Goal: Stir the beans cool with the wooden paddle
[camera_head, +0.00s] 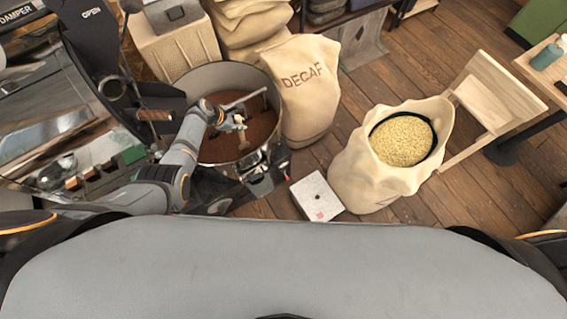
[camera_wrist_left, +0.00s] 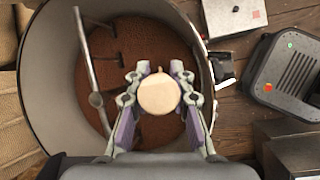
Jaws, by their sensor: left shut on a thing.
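Brown beans (camera_head: 224,151) lie in a round metal cooling bin (camera_head: 190,88) at the left of the head view. The beans (camera_wrist_left: 135,38) and the bin wall (camera_wrist_left: 45,70) also show in the left wrist view. My left gripper (camera_head: 238,123) is over the bin, shut on the wooden paddle (camera_head: 243,141). In the left wrist view the paddle's round pale end (camera_wrist_left: 159,94) sits between the fingers of the left gripper (camera_wrist_left: 160,82). The paddle's lower part is hidden, so I cannot tell how deep it reaches. My right gripper is not in view.
A metal stirring arm (camera_wrist_left: 88,60) crosses the bin. A DECAF sack (camera_head: 306,85) stands right of it. A white box (camera_head: 316,196) and an open sack of pale beans (camera_head: 345,165) stand on the floor. A wooden chair (camera_head: 495,95) is farther right.

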